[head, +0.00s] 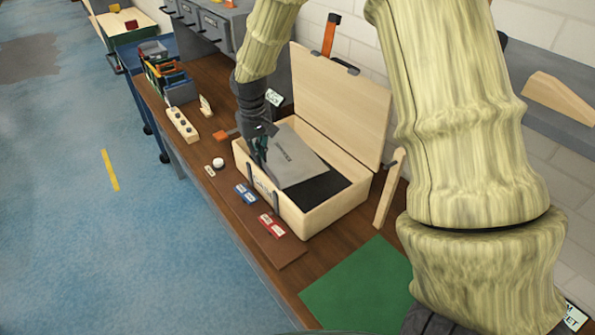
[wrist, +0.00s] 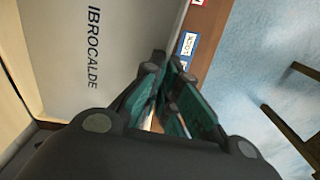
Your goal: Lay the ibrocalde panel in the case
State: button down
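The ibrocalde panel (head: 293,163) is a thin grey sheet, lettered IBROCALDE in the wrist view (wrist: 65,55). It is tilted over the open wooden case (head: 335,209). Dark lining shows in the case beside the panel's lower right edge. My gripper (head: 262,142) is at the panel's left edge, above the case's left end. In the wrist view its teal fingers (wrist: 166,75) are close together with the panel's edge between them, and appear shut on it. The far finger's contact is partly hidden.
The case lid (head: 340,100) stands open at the back. Blue tags (head: 246,194) and red tags (head: 271,225) lie in front of the case. A green mat (head: 358,288) lies to its right, and a wooden block with pegs (head: 182,125) lies to the left.

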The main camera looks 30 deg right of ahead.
aim_at(277, 155)
jog(key=shift+n, duration=0.7)
jog(key=d, duration=0.1)
jog(key=d+f, duration=0.1)
jog(key=d, duration=0.1)
jog(key=d+f, duration=0.1)
jog(key=d, duration=0.1)
jog(key=shift+s+d+f, duration=0.1)
jog(key=shift+s+f, duration=0.05)
jog(key=shift+s, duration=0.1)
jog(key=shift+s+d+f+p, duration=0.1)
jog(key=shift+d+f+p, duration=0.05)
jog(key=shift+f+p, duration=1.75)
jog(key=shift+f, duration=3.15)
jog(key=shift+f, duration=0.1)
jog(key=c, duration=2.1)
grip_release()
jog(key=o, duration=0.5)
jog(key=shift+c, duration=0.2)
